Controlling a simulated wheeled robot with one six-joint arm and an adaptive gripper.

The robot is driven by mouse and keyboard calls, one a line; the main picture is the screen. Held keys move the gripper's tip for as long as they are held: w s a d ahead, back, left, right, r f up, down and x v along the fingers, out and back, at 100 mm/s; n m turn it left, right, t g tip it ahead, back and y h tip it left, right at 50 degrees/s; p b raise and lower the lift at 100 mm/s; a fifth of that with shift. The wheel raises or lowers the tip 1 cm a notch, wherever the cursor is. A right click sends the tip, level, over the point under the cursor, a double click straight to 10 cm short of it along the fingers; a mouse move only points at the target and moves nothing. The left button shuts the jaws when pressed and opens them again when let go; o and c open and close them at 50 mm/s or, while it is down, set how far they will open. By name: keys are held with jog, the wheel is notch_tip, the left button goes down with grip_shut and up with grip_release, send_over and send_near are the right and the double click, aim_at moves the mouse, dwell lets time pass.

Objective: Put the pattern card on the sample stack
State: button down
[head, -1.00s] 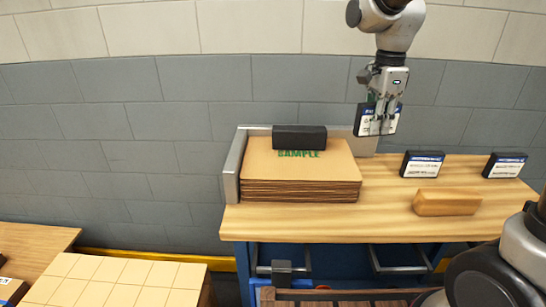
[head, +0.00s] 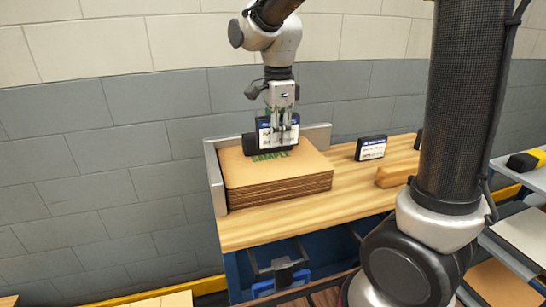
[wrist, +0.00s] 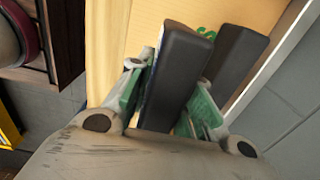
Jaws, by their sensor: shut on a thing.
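The sample stack (head: 285,172) is a pile of brown boards with green SAMPLE lettering, standing at the left end of the workbench. My gripper (head: 285,140) is shut on the pattern card (head: 266,140), a dark block with a white and blue label, held upright over the stack's rear part. In the wrist view the card (wrist: 178,75) sits between my green-padded fingers (wrist: 168,105). I cannot tell whether the card touches the stack.
A similar labelled dark block (head: 371,148) stands on the bench to the right. A wooden block (head: 393,177) lies near it, partly hidden by my arm. A grey metal guide (head: 213,178) borders the stack's left side, and another runs behind it. Bare bench (head: 350,188) lies right of the stack.

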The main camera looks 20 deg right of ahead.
aim_at(278, 167)
jog(key=shift+f, duration=3.1)
jog(key=shift+f, duration=0.15)
jog(key=c, duration=1.3)
grip_release()
notch_tip(278, 167, up, 12)
jog(key=shift+d+r, duration=0.1)
jog(key=shift+r, duration=0.15)
jog(key=s+d+n+t, duration=0.1)
jog(key=s+d+n, duration=0.4)
jog(key=s+n, duration=0.1)
jog(key=s+d+n+t, duration=0.2)
jog(key=s+d+n, duration=0.3)
jog(key=s+n, duration=0.1)
jog(key=s+d+f+n+t, duration=0.1)
jog(key=s+d+n, duration=0.3)
jog(key=s+n, duration=0.2)
jog(key=shift+s+d+f, duration=0.1)
jog(key=shift+s+d, duration=0.3)
jog(key=shift+s, duration=0.1)
